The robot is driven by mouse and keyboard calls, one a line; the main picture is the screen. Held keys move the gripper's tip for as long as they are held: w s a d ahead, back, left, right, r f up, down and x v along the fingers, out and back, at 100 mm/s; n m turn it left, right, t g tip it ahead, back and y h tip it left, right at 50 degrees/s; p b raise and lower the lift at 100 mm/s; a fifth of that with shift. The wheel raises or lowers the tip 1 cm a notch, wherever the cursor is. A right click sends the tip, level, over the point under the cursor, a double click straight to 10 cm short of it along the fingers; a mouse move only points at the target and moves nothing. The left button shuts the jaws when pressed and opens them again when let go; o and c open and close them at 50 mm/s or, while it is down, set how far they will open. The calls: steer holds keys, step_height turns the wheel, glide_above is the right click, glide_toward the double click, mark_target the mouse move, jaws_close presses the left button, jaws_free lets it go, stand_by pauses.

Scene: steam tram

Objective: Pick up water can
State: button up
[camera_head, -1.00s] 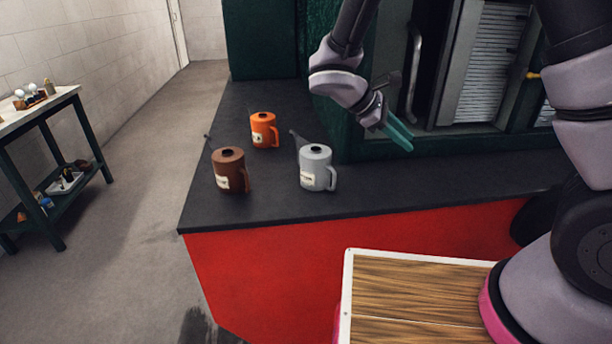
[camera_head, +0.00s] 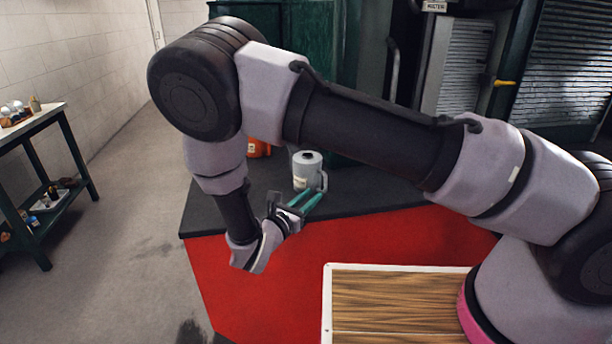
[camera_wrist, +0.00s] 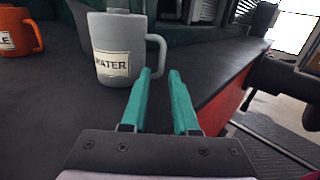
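The water can (camera_head: 305,170) is grey with a side handle and stands upright on the black platform. In the wrist view the can (camera_wrist: 118,45) shows a "WATER" label, with its handle on the right. My gripper (camera_head: 311,200) has teal fingers and is in front of the can, near the platform's front edge. In the wrist view my gripper (camera_wrist: 160,72) has a gap between its fingers, which point toward the handle. Nothing is between the fingers. The can's spout is partly out of view in the wrist view.
An orange can (camera_head: 257,148) stands behind, mostly hidden by my arm; it also shows at the left of the wrist view (camera_wrist: 18,32). The black platform (camera_head: 365,190) has a red front. A side table (camera_head: 40,118) stands at the left, across open floor.

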mark_target(325, 186)
steer(key=x, duration=0.8)
steer(key=shift+s+d+f, duration=0.1)
steer(key=shift+d, duration=0.05)
jaws_close()
stand_by(1.1)
